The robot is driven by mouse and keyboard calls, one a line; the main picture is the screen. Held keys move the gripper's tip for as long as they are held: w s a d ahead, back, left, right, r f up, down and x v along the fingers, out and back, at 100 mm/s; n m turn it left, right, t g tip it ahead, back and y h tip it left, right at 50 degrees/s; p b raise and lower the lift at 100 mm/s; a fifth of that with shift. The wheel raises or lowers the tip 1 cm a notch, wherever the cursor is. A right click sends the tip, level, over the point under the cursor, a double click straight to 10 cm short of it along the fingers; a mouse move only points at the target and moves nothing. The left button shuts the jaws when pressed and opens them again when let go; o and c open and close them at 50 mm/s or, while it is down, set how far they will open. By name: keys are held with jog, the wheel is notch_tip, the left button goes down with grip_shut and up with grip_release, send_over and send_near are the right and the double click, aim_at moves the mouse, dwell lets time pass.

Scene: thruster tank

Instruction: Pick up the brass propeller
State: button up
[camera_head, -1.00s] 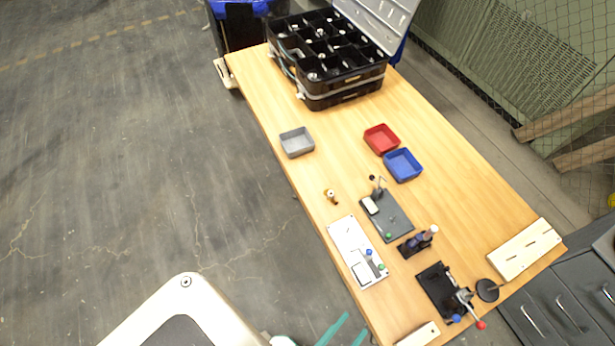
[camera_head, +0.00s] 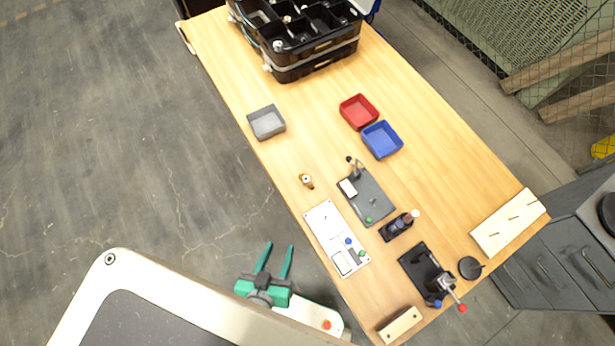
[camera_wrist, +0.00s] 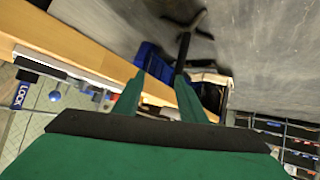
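A small brass-coloured piece (camera_head: 306,181), which looks like the brass propeller, lies on the wooden table near its left edge. It sits between the grey tray and the white panel, and is too small to see in detail. My gripper (camera_head: 276,246) is green, with two fingers spread apart and nothing between them. It is off the table's left edge, below and left of the brass piece. In the wrist view my gripper's fingers (camera_wrist: 156,95) are apart and empty. I cannot make out the brass piece in the wrist view.
On the table (camera_head: 290,90) are a grey tray (camera_head: 267,123), red tray (camera_head: 359,112), blue tray (camera_head: 382,140), white panel (camera_head: 328,228), dark fixture plate (camera_head: 374,205), bottle stand (camera_head: 396,226) and clamp fixture (camera_head: 425,270). An open black case (camera_head: 310,50) stands at the far end.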

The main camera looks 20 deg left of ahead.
jog(key=w+a+f+n+g, duration=0.2)
jog(key=a+g, duration=0.1)
jog(key=a, duration=0.7)
jog(key=w+a+r+g, duration=0.2)
jog(key=w+a+g, duration=0.1)
jog(key=w, duration=0.3)
notch_tip(320, 180, up, 15)
jog(key=g+h, duration=0.1)
jog(key=g, duration=0.4)
send_over(306, 177)
jog(key=shift+n, duration=0.4)
jog(key=f, duration=0.4)
jog(key=shift+s+a+f, duration=0.2)
jog(key=shift+a+f, duration=0.05)
jog(key=shift+d+f, duration=0.2)
jog(key=shift+f, duration=1.2)
jog(key=shift+d+f, duration=0.15)
jog(key=shift+f, duration=1.25)
